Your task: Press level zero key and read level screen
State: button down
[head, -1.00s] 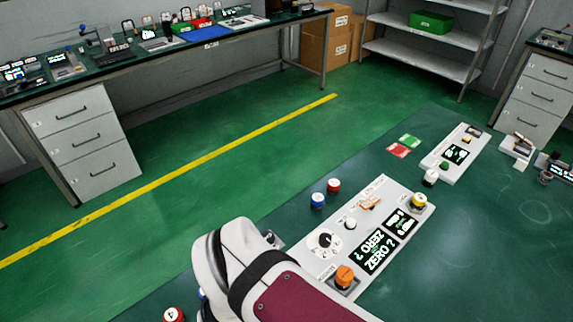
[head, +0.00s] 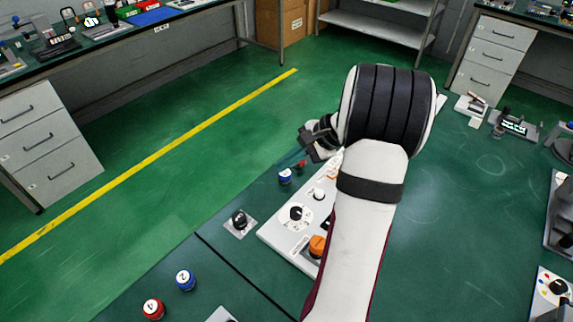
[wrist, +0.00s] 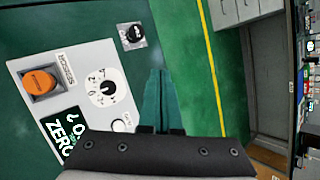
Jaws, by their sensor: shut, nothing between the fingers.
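A light grey control panel (head: 275,238) lies on the green table, partly hidden under my arm. It carries an orange button (head: 317,246), a round dial (head: 296,214) and a white button (head: 318,194). In the wrist view the orange button (wrist: 39,83), the dial (wrist: 106,88) and part of a black screen (wrist: 62,138) with white "ZERO" lettering show. I cannot tell which control is the level zero key. My gripper (head: 303,153) is shut and empty, above the panel's far left edge and apart from the buttons. My arm hides the screens in the head view.
A blue button (head: 285,176) and a red one (head: 301,165) stand beyond the panel. A black knob (head: 239,220) stands left of it. Blue (head: 186,280) and red (head: 153,308) numbered buttons stand at the near left. The table right of my arm is largely clear.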

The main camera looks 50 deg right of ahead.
jog(key=s+d+f+m+t+h, duration=0.1)
jog(key=s+d+f, duration=0.1)
jog(key=d, duration=0.3)
jog(key=s+d+f+m+h, duration=0.1)
jog(key=s+d+f+m, duration=0.1)
jog(key=d, duration=0.3)
jog(key=shift+s+d+m+t, duration=0.15)
jog(key=shift+s+m+t, duration=0.2)
jog(key=shift+s, duration=0.35)
send_near(316, 190)
jog(key=shift+w+r+x, duration=0.15)
jog(key=shift+x, duration=0.75)
jog(key=shift+w+r+x, duration=0.15)
jog(key=shift+x, duration=0.7)
jog(key=shift+w+r+x, duration=0.15)
jog(key=shift+x, duration=0.75)
jog(key=shift+f, duration=0.4)
jog(key=shift+f, duration=0.55)
jog(key=shift+r, duration=0.95)
